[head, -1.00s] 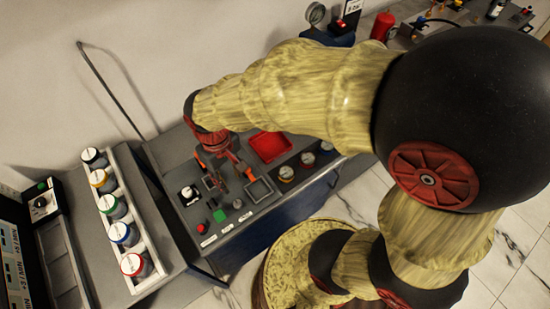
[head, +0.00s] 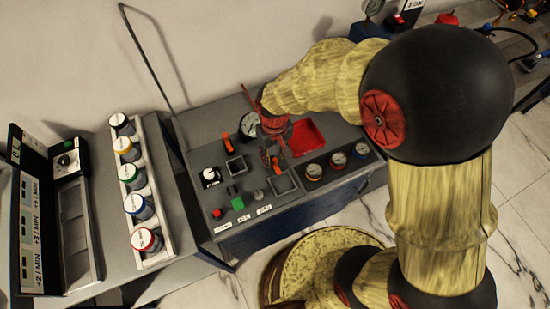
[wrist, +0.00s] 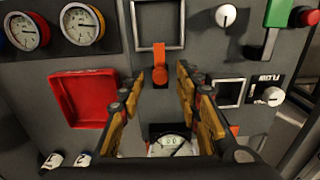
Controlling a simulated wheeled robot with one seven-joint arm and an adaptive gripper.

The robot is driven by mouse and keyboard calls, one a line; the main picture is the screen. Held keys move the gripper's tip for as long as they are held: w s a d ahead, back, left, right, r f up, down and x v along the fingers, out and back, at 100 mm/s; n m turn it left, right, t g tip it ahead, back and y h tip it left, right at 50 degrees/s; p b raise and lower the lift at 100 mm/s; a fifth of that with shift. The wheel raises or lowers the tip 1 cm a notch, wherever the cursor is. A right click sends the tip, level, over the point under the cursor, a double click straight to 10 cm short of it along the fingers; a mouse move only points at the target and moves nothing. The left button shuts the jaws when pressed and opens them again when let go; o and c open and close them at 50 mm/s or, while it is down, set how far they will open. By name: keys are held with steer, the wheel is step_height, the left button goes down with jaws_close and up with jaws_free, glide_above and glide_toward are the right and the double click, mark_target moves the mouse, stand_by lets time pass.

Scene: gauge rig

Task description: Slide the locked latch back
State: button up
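An orange latch lever (wrist: 159,64) stands on the grey panel (wrist: 205,60), just below a square grey frame in the wrist view. My gripper (wrist: 160,74) is open, one yellow-brown finger on each side of this lever. I see no clear contact. In the head view my gripper (head: 272,161) points down at the panel, partly hiding the lever. A second orange lever (wrist: 234,130) is behind the right finger in the wrist view; it also shows in the head view (head: 226,146). I cannot tell from the pictures which lever is locked.
A red tray (wrist: 84,98) and gauges (wrist: 82,23) lie left of my fingers in the wrist view. A green block (wrist: 283,14), a white knob (wrist: 226,15) and a FLOW knob (wrist: 272,96) are on the right. A rack of jars (head: 147,205) stands beside the panel.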

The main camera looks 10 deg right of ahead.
steer(key=shift+f, duration=0.4)
steer(key=shift+c, duration=0.3)
steer(key=c, duration=0.8)
jaws_close()
